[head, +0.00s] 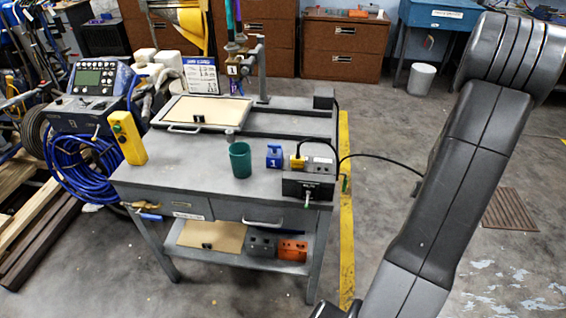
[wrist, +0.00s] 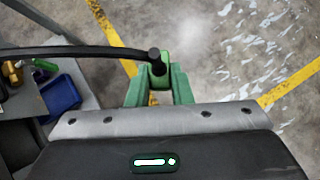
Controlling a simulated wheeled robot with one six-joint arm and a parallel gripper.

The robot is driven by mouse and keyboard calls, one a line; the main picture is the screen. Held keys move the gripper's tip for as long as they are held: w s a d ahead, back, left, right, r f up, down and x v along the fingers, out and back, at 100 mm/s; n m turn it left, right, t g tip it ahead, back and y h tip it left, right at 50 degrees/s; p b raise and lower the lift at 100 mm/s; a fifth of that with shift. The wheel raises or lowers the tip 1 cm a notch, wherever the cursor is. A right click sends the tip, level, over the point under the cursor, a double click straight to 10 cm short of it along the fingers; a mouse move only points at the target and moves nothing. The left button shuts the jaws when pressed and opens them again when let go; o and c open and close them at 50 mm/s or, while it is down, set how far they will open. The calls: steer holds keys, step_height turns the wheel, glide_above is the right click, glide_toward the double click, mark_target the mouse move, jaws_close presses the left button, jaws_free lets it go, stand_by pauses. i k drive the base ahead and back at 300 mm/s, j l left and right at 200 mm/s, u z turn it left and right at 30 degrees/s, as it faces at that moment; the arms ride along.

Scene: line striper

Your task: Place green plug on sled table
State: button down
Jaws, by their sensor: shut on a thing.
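My gripper (wrist: 159,82) has green fingers and is shut on the green plug (wrist: 162,64) in the wrist view. A black cable runs from the plug to the left. The plug is over the floor, to the right of the table edge in that view. In the head view my arm hides the gripper and plug; the cable (head: 385,156) runs behind the arm. The grey table (head: 195,160) stands left of my arm. A cream board (head: 203,112) with a handle lies at its back. I cannot tell which part is the sled table.
On the table stand a yellow control box (head: 129,138), a green cup (head: 240,160), a blue block (head: 274,156) and a black box (head: 308,186) with a yellow plug (head: 298,162). A yellow floor line (head: 347,230) runs beside the table. The tabletop's front middle is bare.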

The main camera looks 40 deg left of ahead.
mark_target(195, 165)
steer(key=k+j+u, duration=0.1)
steer(key=k+j, duration=0.2)
steer(key=k+j+u, duration=0.15)
steer(key=j, duration=0.25)
steer(key=k+j+u, duration=0.1)
steer(key=k+j, duration=0.25)
steer(key=k+j+u, duration=0.1)
steer(key=k+j, duration=0.15)
steer(key=j, duration=0.25)
